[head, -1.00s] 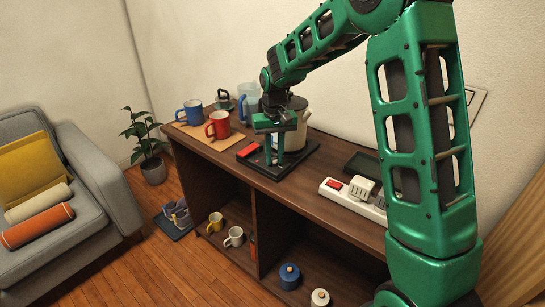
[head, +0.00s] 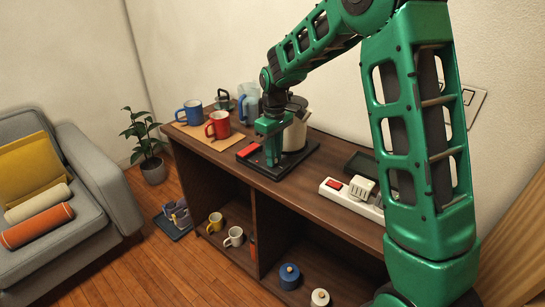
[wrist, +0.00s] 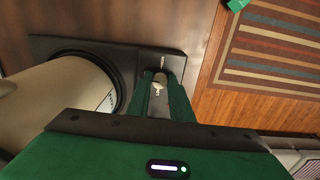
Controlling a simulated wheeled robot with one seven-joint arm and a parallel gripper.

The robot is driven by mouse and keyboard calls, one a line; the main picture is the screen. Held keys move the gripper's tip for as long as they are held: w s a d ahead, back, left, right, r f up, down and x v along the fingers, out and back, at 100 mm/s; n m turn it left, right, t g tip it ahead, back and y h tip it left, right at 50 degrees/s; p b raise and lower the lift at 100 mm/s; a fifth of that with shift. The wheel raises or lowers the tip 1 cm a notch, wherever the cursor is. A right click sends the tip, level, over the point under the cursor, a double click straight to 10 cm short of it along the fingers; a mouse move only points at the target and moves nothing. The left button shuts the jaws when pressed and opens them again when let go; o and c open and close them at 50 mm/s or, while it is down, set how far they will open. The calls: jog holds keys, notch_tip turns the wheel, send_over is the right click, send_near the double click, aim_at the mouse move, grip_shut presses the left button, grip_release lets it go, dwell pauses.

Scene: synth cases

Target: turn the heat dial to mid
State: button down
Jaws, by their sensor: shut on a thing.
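The heat dial (wrist: 160,78) shows in the wrist view as a small pale knob between my fingertips. It sits on a black base plate (wrist: 45,44), with small white marks beside it too small to read. My gripper (wrist: 161,84) is shut on the dial. In the head view my gripper (head: 272,162) points down at the front of the black base (head: 309,156), and the dial is hidden behind the fingers. A pale pot (head: 295,134) stands on the base behind the gripper; in the wrist view the pot (wrist: 45,108) is at left. The dial's setting cannot be read.
A red switch (head: 248,150) lies left of my fingers. A red mug (head: 218,125) and a blue mug (head: 190,112) stand farther left. A white power strip (head: 335,191) and a dark tray (head: 365,166) are to the right. The sideboard's front edge is close.

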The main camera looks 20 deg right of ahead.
dwell(0.4)
jog(key=c, duration=1.6)
grip_release()
jog(key=shift+r, duration=0.15)
notch_tip(320, 180, up, 11)
jog(key=shift+w+f, duration=0.1)
jog(key=shift+f, duration=0.1)
